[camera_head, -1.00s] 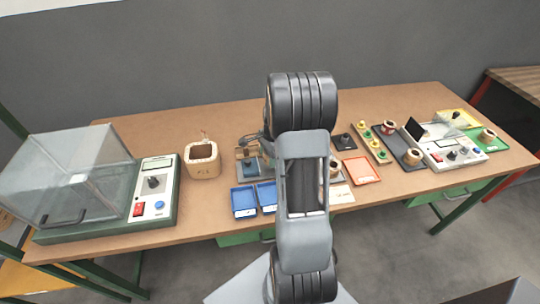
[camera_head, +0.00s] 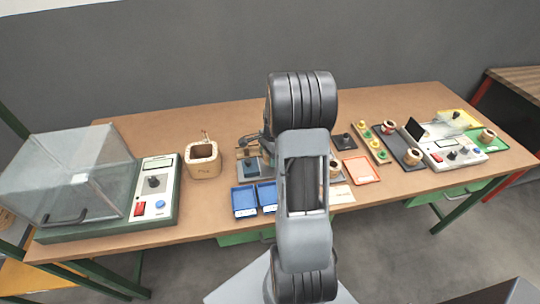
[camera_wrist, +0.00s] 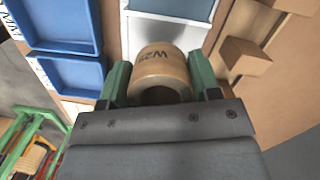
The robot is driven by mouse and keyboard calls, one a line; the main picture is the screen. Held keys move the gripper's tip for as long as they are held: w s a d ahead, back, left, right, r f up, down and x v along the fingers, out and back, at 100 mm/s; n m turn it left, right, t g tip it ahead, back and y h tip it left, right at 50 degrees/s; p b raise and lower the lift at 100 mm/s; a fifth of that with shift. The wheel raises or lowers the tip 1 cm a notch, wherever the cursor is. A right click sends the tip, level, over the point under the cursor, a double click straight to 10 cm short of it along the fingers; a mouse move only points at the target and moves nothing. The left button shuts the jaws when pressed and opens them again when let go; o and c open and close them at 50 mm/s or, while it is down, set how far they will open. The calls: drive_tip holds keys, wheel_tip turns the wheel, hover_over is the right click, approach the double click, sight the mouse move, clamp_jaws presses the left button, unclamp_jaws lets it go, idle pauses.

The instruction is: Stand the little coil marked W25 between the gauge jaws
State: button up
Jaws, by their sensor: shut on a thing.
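The little coil (camera_wrist: 160,68) is a tan paper-wrapped ring with W25 printed on its side, seen in the wrist view. My gripper (camera_wrist: 160,88) has its two green fingers closed on either side of it, and the coil's open bore faces the camera. Just beyond the coil is a pale plate with a grey-blue block (camera_wrist: 172,8), seemingly part of the gauge; wooden blocks (camera_wrist: 242,58) stand to the right. In the head view the gauge (camera_head: 248,166) is partly hidden by my arm, and the gripper and coil are hidden. I cannot tell whether the coil touches the gauge.
Two blue trays (camera_head: 244,201) lie beside the gauge; they show at left in the wrist view (camera_wrist: 72,75). An orange tray (camera_head: 361,170) and a smaller tester (camera_head: 450,152) are to the right.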

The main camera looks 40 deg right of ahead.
drive_tip(key=shift+f, duration=0.15)
drive_tip(key=shift+f+b, duration=1.1)
drive_tip(key=shift+f, duration=0.45)
drive_tip(key=o, duration=1.1)
drive_tip(key=shift+o, duration=0.6)
drive_tip(key=shift+o, duration=0.8)
drive_tip(key=shift+r, duration=0.15)
wheel_tip(320, 180, up, 8)
drive_tip(key=p, duration=0.6)
